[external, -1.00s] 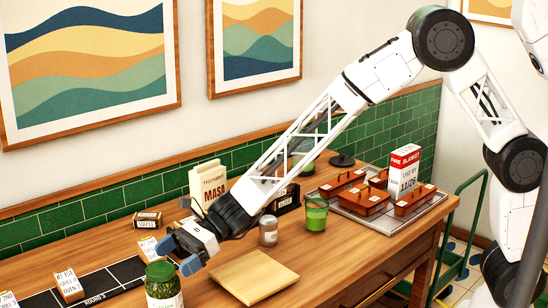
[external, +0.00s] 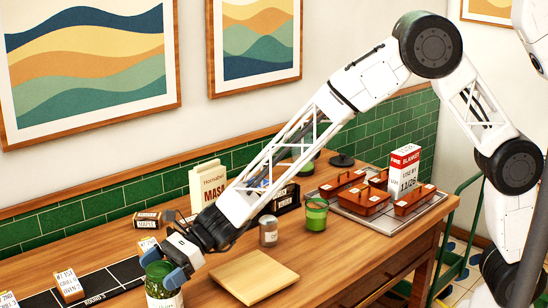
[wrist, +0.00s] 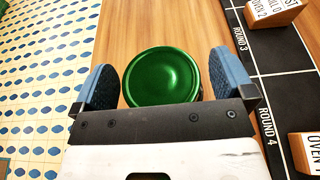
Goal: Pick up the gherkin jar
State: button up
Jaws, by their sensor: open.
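The gherkin jar (external: 164,292) stands upright near the front edge of the table, with a green lid and a pale label. In the wrist view its round green lid (wrist: 162,76) lies between the two blue finger pads. My gripper (external: 166,276) is open, with its fingers on either side of the lid. The lower part of the jar is cut off in the external view.
A wooden board (external: 253,277) lies right of the jar. A black mat (wrist: 262,80) with small wooden sign blocks lies beside the jar.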

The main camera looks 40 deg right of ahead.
grip_shut()
dwell(0.6)
jog(key=shift+r, duration=0.2)
jog(key=shift+r, duration=1.45)
jog(key=shift+s+d+r, duration=0.1)
jog(key=shift+r, duration=0.15)
jog(key=s+d+r, duration=0.1)
jog(key=s+d, duration=0.8)
jog(key=d, duration=0.3)
jog(key=shift+s+r, duration=0.15)
jog(key=shift+s, duration=0.25)
jog(key=shift+d, duration=0.1)
